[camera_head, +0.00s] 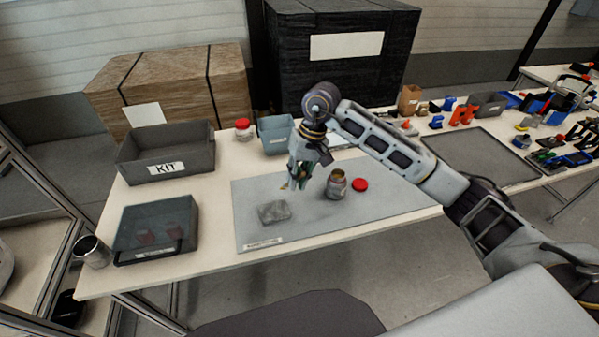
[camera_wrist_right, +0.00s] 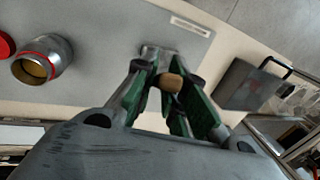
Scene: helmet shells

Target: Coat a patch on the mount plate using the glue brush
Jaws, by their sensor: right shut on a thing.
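The mount plate (camera_head: 273,212) looks like a small grey block lying on the grey mat (camera_head: 390,203); in the right wrist view the plate (camera_wrist_right: 158,51) is partly hidden behind my fingers. My right gripper (camera_head: 298,178) is above the mat, just behind and to the right of the plate. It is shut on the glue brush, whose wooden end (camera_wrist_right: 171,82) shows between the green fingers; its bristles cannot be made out. The open glue jar (camera_head: 337,186) stands on the mat to the right of the gripper. My left gripper is not in view.
A red lid (camera_head: 360,184) lies beside the jar. A grey KIT bin (camera_head: 180,153), a dark lidded box (camera_head: 155,228) and a metal cup (camera_head: 92,252) stand at the left. A red-capped jar (camera_head: 243,129) and a blue-grey bin (camera_head: 276,135) stand behind the mat.

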